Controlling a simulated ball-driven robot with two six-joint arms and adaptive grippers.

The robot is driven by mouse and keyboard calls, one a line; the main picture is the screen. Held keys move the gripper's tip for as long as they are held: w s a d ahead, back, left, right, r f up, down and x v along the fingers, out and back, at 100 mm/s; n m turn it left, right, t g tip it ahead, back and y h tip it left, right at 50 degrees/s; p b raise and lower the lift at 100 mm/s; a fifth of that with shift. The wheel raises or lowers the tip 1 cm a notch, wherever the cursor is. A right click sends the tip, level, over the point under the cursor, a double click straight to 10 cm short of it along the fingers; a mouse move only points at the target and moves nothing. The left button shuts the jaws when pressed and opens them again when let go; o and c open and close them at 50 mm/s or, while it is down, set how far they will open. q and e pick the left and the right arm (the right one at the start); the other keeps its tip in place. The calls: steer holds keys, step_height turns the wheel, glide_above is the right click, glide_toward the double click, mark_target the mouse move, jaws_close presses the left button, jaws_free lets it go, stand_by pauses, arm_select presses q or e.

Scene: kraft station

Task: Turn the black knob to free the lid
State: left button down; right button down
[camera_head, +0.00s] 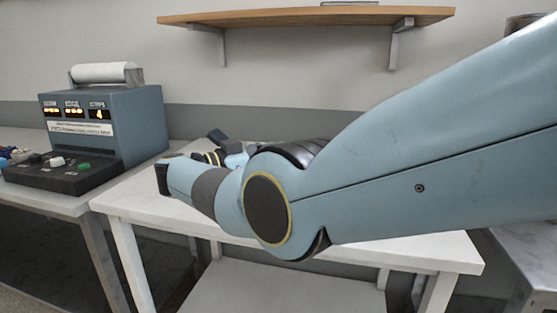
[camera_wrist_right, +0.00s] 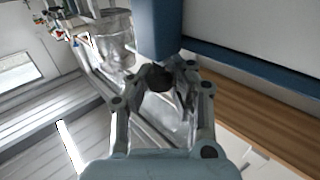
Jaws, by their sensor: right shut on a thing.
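The black knob (camera_wrist_right: 158,78) is a small, dark, rounded piece in the right wrist view. It sits at the lower end of a blue upright part (camera_wrist_right: 158,28). My right gripper (camera_wrist_right: 162,76) has its fingertips on both sides of the knob and is shut on it. I cannot tell from this one moment how far the knob is turned. The lid cannot be made out clearly. In the head view my right arm crosses the white table and hides the knob. My left gripper is in neither view.
A blue machine (camera_head: 110,122) with lit displays and a white roll (camera_head: 103,73) stands on the left table. A wooden shelf (camera_head: 300,17) hangs on the wall. The white table (camera_head: 400,252) is bare at its front right. A metal container (camera_wrist_right: 115,40) stands beside the knob.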

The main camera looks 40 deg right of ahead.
steer(key=shift+a+f, duration=0.1)
steer(key=shift+f, duration=0.05)
steer(key=c, duration=1.2)
jaws_free()
steer(key=shift+a, duration=0.15)
steer(key=shift+o, duration=0.2)
step_height(320, 180, up, 10)
steer(key=shift+r, duration=0.15)
steer(key=shift+w+d, duration=0.1)
steer(key=shift+d, duration=0.1)
